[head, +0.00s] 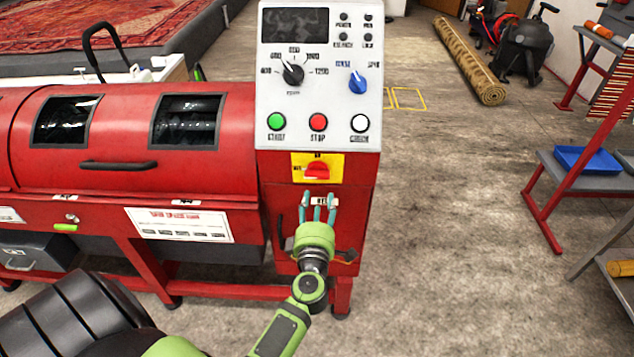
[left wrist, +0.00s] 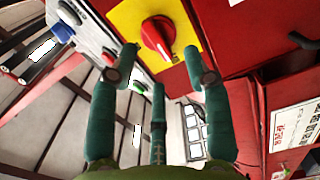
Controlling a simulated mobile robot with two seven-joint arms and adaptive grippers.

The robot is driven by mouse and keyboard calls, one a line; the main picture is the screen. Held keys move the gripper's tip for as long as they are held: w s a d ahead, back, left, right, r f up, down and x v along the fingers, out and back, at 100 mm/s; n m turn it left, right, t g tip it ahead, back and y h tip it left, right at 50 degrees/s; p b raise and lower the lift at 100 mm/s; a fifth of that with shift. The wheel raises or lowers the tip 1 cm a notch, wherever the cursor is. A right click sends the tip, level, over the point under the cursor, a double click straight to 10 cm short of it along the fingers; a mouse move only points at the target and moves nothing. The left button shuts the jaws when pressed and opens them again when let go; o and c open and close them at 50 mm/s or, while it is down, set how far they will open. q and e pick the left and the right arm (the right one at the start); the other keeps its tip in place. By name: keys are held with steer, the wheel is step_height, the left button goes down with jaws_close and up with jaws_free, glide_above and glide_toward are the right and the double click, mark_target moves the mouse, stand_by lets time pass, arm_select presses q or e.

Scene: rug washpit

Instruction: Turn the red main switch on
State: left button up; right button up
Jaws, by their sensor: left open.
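The red main switch (head: 317,170) is a rotary knob on a yellow plate (head: 334,160), on the front of the red machine below the white control panel. In the left wrist view the red knob (left wrist: 157,37) shows near the top middle, on its yellow plate (left wrist: 131,20). My left gripper (head: 319,206) is just below the switch in the head view, with its teal fingers pointing up at it. The fingers (left wrist: 158,75) are spread open and empty. The knob appears beyond the fingertips, with no clear contact. My right gripper is not in view.
The control panel (head: 340,90) carries a black dial, a blue knob and green, red and white buttons close above the switch. A black handle (head: 345,255) is low on the machine. A red rack (head: 560,190) stands at right. The floor between is clear.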

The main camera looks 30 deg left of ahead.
mark_target(317, 177)
arm_select(q)
steer(key=shift+n+y, duration=0.3)
steer(key=shift+n, duration=0.3)
steer(key=x, duration=0.5)
steer(key=r+x, duration=0.1)
steer(key=x, duration=0.1)
steer(key=shift+a, duration=0.35)
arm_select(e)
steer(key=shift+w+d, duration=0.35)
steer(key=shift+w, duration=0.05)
arm_select(q)
jaws_close()
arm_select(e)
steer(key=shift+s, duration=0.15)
